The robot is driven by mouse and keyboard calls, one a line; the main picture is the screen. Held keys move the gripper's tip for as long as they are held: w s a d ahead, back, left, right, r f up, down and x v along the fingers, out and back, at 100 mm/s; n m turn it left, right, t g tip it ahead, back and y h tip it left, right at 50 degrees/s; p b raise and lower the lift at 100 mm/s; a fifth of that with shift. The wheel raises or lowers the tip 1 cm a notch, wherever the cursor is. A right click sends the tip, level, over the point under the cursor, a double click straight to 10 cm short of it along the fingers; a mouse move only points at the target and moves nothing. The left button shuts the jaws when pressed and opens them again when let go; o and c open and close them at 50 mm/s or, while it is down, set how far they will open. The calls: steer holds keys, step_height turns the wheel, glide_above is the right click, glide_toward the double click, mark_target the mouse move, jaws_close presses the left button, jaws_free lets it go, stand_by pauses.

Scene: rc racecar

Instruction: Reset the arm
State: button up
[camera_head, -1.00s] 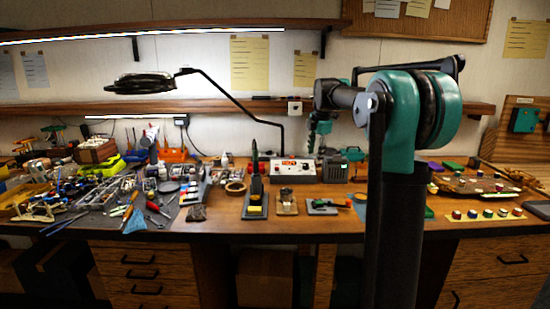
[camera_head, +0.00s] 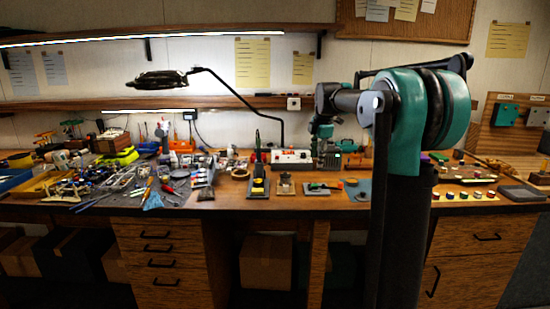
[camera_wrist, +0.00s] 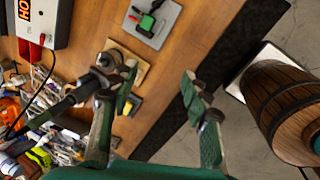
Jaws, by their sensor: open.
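My arm stands at the right of the head view, with its teal-and-black joint raised and its forearm reaching out over the bench. My gripper (camera_wrist: 158,88) shows in the wrist view with its two green-and-grey fingers spread apart and nothing between them. The bench's front edge lies behind the fingers in that view. In the head view the far end of the arm (camera_head: 322,130) is small and dark, and the fingers cannot be made out there.
The bench (camera_head: 335,206) carries a soldering station (camera_head: 291,158), many tools on the left and small parts on the right. A black lamp (camera_head: 160,79) arches above. A wooden barrel-like object (camera_wrist: 288,110) stands beyond the bench edge. Drawers (camera_head: 165,265) are below.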

steer(key=s+d+f+m, duration=0.1)
steer(key=s+f+m, duration=0.6)
steer(key=s, duration=0.5)
steer(key=s+d+f+m, duration=0.1)
steer(key=s+f+m, duration=0.6)
steer(key=s+f, duration=0.4)
steer(key=s+d+f+m+t, duration=0.1)
steer(key=s+f+m, duration=0.6)
steer(key=s, duration=0.7)
step_height(320, 180, down, 2)
steer(key=shift+s+d+f+h, duration=0.15)
steer(key=shift+s+h, duration=0.15)
